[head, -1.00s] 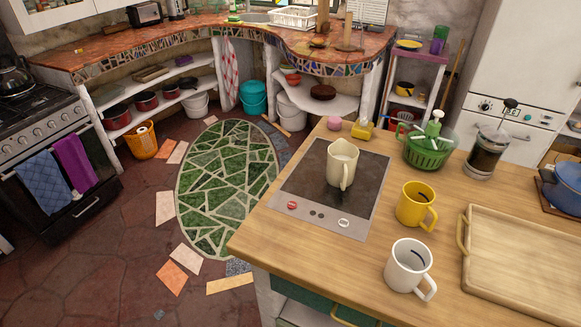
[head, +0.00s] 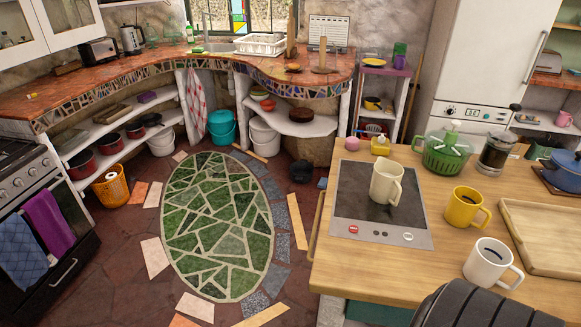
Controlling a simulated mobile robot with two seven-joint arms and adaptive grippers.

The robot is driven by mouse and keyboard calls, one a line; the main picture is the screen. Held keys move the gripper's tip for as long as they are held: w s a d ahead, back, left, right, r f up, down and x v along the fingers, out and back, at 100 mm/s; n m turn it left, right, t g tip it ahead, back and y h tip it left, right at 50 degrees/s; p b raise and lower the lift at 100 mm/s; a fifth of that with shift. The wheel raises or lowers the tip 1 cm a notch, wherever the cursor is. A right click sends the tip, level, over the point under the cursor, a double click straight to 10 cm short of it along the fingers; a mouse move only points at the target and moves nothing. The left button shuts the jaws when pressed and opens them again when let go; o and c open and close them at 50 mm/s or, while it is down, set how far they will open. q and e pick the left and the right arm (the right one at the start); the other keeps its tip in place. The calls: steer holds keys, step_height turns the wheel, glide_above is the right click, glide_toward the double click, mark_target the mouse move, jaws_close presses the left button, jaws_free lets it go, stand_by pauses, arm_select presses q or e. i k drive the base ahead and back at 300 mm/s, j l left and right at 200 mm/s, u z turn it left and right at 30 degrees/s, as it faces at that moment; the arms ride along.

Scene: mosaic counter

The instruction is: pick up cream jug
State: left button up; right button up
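The cream jug (head: 386,183) stands upright on the dark hob plate (head: 365,205) set into the wooden counter. Its handle points to the lower right. No gripper touches it. A dark ribbed rounded part, which looks like one of my arm links, shows at the bottom right edge. No fingers of either gripper show.
A yellow mug (head: 463,208) and a white mug (head: 488,262) stand to the right of the jug. A wooden tray (head: 545,232), a green salad spinner (head: 446,155) and a French press (head: 495,153) are further right.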

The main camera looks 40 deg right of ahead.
mark_target(385, 188)
steer(key=i+j+z, duration=0.1)
steer(key=i+j, duration=0.35)
steer(key=i, duration=0.2)
steer(key=i+j, duration=0.5)
steer(key=i, duration=0.15)
steer(key=i+z, duration=0.15)
steer(key=z, duration=0.25)
steer(key=i+z, duration=0.15)
steer(key=z, duration=0.3)
steer(key=i+z, duration=0.1)
steer(key=z, duration=0.3)
steer(key=i+j+z, duration=0.1)
steer(key=z, duration=0.3)
steer(key=i+j+z, duration=0.15)
steer(key=z, duration=0.25)
